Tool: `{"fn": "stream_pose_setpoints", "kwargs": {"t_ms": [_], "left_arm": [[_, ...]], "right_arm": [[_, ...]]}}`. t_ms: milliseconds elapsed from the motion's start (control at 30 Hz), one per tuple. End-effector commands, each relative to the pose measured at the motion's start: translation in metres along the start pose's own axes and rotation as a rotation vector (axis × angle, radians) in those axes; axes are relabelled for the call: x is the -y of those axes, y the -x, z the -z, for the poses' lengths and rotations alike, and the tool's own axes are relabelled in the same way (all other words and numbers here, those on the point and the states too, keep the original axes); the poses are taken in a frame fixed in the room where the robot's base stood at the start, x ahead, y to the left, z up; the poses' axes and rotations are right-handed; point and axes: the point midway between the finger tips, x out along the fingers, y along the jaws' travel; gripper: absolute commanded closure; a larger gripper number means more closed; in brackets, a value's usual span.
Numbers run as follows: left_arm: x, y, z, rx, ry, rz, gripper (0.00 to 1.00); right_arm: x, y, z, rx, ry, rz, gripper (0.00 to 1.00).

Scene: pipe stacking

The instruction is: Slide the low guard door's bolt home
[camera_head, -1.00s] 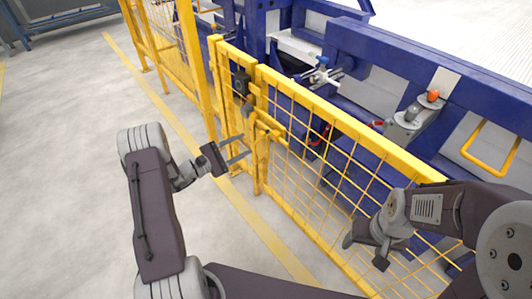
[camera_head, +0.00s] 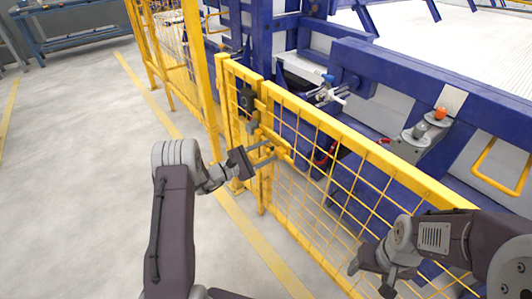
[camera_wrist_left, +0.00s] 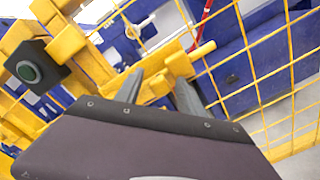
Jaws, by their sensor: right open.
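The low guard door (camera_head: 330,165) is a yellow mesh panel, closed in line with the yellow post at its left. My right gripper (camera_head: 370,279) is open and empty near the door's mesh, lower right.
Blue machine frames (camera_head: 400,75) stand behind the fence. The grey floor (camera_head: 80,180) at the left is clear.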

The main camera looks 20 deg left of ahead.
Motion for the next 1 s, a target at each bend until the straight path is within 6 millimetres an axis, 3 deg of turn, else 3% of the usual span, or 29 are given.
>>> {"fn": "stream_pose_setpoints", "kwargs": {"t_ms": [33,133,167,1000], "left_arm": [[0.0000,0.0002,0.0000,0.000,0.000,0.000,0.68],[0.0001,0.0003,0.0000,0.000,0.000,0.000,0.95],[0.0001,0.0003,0.0000,0.000,0.000,0.000,1.00],[0.0010,0.0004,0.0001,0.000,0.000,0.002,1.00]], "right_arm": [[0.0000,0.0000,0.0000,0.000,0.000,0.000,0.31],[0.0000,0.0000,0.0000,0.000,0.000,0.000,0.31],[0.0000,0.0000,0.0000,0.000,0.000,0.000,0.31],[0.0000,-0.0001,0.0000,0.000,0.000,0.000,0.31]]}}
